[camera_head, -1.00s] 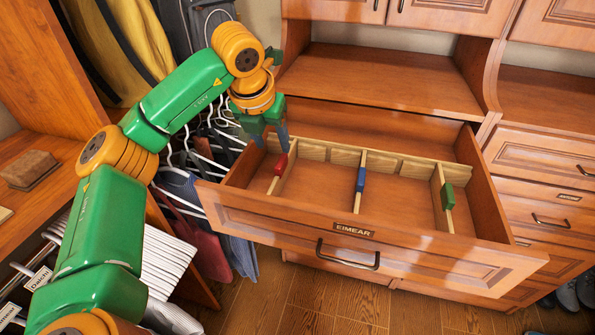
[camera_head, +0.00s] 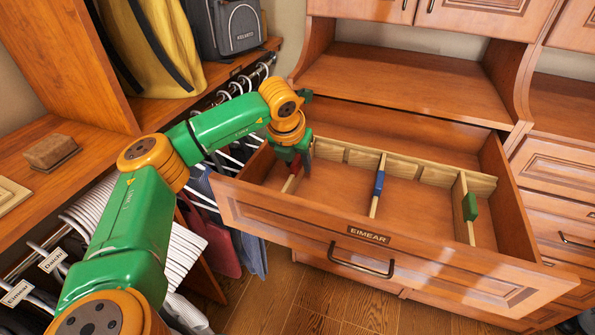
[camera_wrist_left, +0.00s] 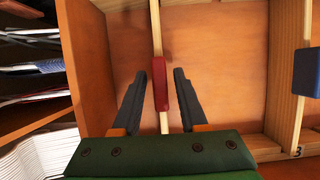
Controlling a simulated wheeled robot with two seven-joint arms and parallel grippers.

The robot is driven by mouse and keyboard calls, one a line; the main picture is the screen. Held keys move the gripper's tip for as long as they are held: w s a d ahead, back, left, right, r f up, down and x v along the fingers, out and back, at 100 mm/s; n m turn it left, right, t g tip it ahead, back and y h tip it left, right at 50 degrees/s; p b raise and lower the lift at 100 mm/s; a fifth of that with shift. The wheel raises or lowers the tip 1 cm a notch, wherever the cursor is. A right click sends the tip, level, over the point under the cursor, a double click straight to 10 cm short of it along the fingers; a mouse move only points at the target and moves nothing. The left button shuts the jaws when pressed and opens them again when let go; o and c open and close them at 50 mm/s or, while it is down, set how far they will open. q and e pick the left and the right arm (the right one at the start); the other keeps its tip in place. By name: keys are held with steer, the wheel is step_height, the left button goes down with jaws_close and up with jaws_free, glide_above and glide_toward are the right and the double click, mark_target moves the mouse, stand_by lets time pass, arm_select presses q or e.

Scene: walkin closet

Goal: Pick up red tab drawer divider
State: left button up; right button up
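The red tab drawer divider (camera_wrist_left: 160,84) is a thin wooden strip with a red tab, standing in the open drawer (camera_head: 393,232) marked EIMEAR. In the head view its red tab (camera_head: 295,166) shows at the drawer's left end, partly hidden by my gripper. My left gripper (camera_head: 300,168) points down over it. In the left wrist view the fingers (camera_wrist_left: 158,95) are open, one on each side of the red tab, with gaps visible on both sides. My right gripper is not in view.
A blue tab divider (camera_head: 379,183) and a green tab divider (camera_head: 469,206) stand farther right in the drawer. Clothes on hangers (camera_head: 222,243) hang close by the drawer's left side. The drawer floor between the dividers is bare.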

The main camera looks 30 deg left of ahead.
arm_select(q)
jaws_close()
steer(key=shift+r, duration=0.1)
